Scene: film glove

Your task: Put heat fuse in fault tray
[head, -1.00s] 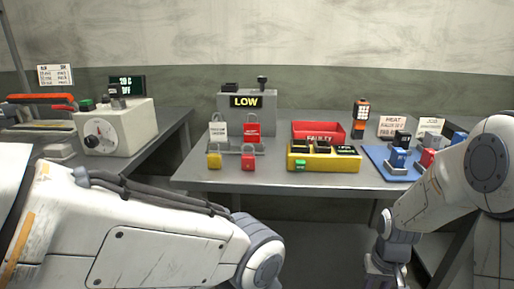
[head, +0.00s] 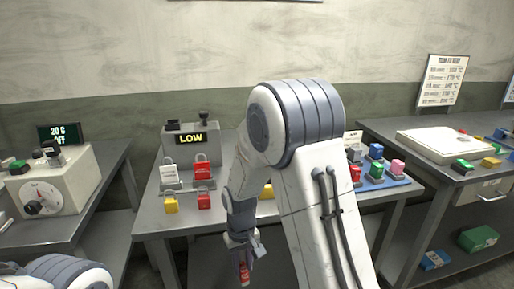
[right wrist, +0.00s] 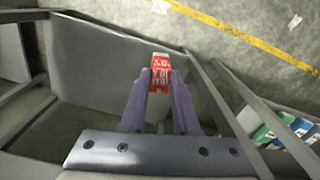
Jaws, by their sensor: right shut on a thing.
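My right gripper (head: 243,260) hangs low in front of the middle table. It is shut on a red block (head: 244,274) with white lettering. In the right wrist view the red block (right wrist: 160,66) sits between the two fingertips, clear of any surface. Its lettering is too small to read, so I cannot tell for sure that it is the heat fuse. The red faulty tray is hidden behind my right arm in the head view. My left gripper is out of view; only part of my left arm shows at the lower left.
A right bench carries a white slab (head: 445,146). My right arm covers the table's middle.

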